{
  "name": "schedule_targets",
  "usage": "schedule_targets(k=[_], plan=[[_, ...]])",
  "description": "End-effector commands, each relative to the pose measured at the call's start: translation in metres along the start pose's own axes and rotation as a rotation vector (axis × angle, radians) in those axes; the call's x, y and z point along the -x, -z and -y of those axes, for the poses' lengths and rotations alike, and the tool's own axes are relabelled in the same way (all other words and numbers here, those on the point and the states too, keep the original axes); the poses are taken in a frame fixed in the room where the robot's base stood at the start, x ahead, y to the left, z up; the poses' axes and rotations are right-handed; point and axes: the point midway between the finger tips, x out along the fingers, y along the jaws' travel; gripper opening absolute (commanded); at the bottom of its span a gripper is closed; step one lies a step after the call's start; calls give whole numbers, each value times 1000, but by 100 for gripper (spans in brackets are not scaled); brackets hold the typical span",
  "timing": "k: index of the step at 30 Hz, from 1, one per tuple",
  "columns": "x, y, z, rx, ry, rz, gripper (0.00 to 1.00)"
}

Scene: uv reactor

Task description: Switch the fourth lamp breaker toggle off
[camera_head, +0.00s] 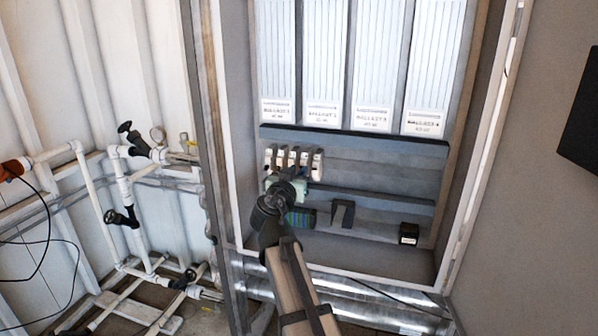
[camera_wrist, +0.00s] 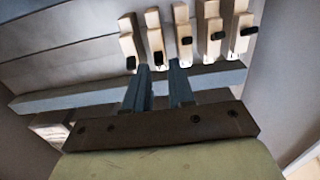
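A row of cream lamp breakers with black toggles (camera_head: 293,157) is in the cabinet, left of centre in the head view. In the wrist view, two toggles (camera_wrist: 131,62) (camera_wrist: 158,58) at the left sit lower on their breakers than the other three (camera_wrist: 186,40) (camera_wrist: 218,35) (camera_wrist: 248,31). The order looks reversed between views, so the second breaker (camera_wrist: 154,31) from the left here seems to be the fourth. My gripper (camera_wrist: 160,69) is open, with its fingertips apart on either side of that breaker's lower end. Contact cannot be told. In the head view, my gripper (camera_head: 288,178) is just below the row.
Labelled ballast panels (camera_head: 373,117) stand above the breakers. A grey rail (camera_head: 370,200) runs behind my gripper. A dark bracket (camera_head: 342,214) and a small black box (camera_head: 409,234) are to the right. Cabinet side walls bound the space; pipes (camera_head: 120,200) are outside left.

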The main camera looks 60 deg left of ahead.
Motion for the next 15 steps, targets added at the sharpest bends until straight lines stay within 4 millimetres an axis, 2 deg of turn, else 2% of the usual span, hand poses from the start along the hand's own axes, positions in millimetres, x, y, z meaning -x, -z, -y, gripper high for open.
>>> schedule_targets(k=[1, 6, 15], plan=[[-7, 0, 1, 0, -1, 0, 23], [-16, 0, 0, 0, 0, 0, 23], [-18, 0, 0, 0, 1, 0, 23]])
